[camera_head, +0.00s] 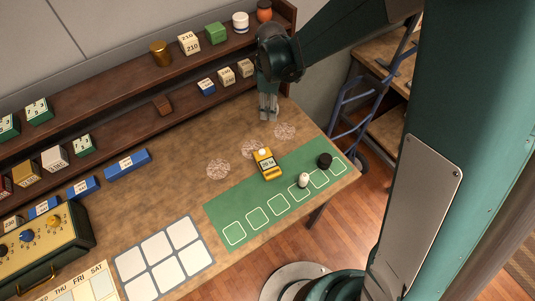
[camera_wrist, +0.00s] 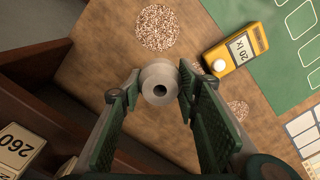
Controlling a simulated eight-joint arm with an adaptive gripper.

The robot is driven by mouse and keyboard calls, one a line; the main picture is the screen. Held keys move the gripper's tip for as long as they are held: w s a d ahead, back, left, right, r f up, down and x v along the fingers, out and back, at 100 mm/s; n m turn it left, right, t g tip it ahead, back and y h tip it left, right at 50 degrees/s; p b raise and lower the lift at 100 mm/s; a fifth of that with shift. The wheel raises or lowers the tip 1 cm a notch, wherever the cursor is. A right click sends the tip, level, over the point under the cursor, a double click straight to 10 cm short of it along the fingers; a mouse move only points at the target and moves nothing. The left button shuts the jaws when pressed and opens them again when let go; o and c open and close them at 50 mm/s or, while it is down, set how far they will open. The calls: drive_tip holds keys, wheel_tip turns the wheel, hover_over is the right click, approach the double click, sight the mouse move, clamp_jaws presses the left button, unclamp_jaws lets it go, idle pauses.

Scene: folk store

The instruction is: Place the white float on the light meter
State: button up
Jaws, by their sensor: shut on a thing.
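My gripper (camera_wrist: 160,90) is shut on a pale grey-white round piece with a dark central hole, which I take to be the white float (camera_wrist: 160,73). In the head view my gripper (camera_head: 268,112) is over the back right of the table, behind the light meter; the float is hard to make out there. The yellow light meter (camera_head: 268,168) lies at the back edge of the green mat, with a white dome at one end and a display. In the wrist view the light meter (camera_wrist: 238,48) is at upper right, apart from the float.
Speckled discs (camera_head: 218,168) lie on the table around the meter. The green mat (camera_head: 225,212) bears a small white piece (camera_head: 303,180) and a black cylinder (camera_head: 324,160). Shelves with boxes (camera_head: 189,43) run along the back. A white-panelled grid (camera_head: 163,258) lies in front.

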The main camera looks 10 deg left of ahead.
wheel_tip(320, 180, up, 2)
drive_tip(key=m+b, duration=0.2)
drive_tip(key=b, duration=0.1)
hover_over(266, 162)
drive_tip(key=shift+w+r, duration=0.1)
drive_tip(key=shift+r, duration=0.05)
drive_tip(key=shift+f, duration=2.95)
drive_tip(key=shift+f+b, duration=0.4)
drive_tip(key=shift+f, duration=1.7)
drive_tip(key=shift+f, duration=0.2)
drive_tip(key=o, duration=0.9)
